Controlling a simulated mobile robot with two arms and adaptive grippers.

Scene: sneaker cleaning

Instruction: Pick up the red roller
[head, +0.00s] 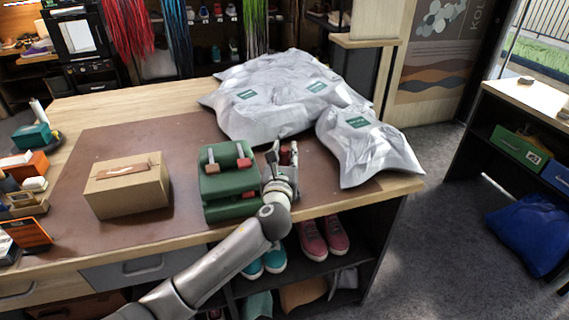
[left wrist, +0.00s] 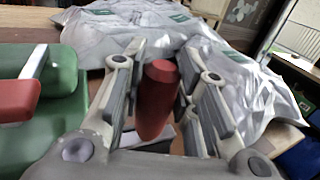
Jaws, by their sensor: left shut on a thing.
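The red roller (left wrist: 157,98) stands between the fingers of my left gripper (left wrist: 160,80) in the left wrist view. In the head view my left gripper (head: 281,160) is at the right side of the green stand, with a bit of the red roller (head: 285,155) showing between its fingers. The gripper is shut on the roller. The lower part of the roller is hidden by the gripper. My right gripper is not in view.
A green stand (head: 228,185) with other reddish parts is just left of the gripper. A cardboard box (head: 127,187) sits farther left. Grey plastic bags (head: 285,95) cover the back of the table, and one bag (head: 365,145) lies close to the right. Shoes (head: 322,237) sit on the shelf below.

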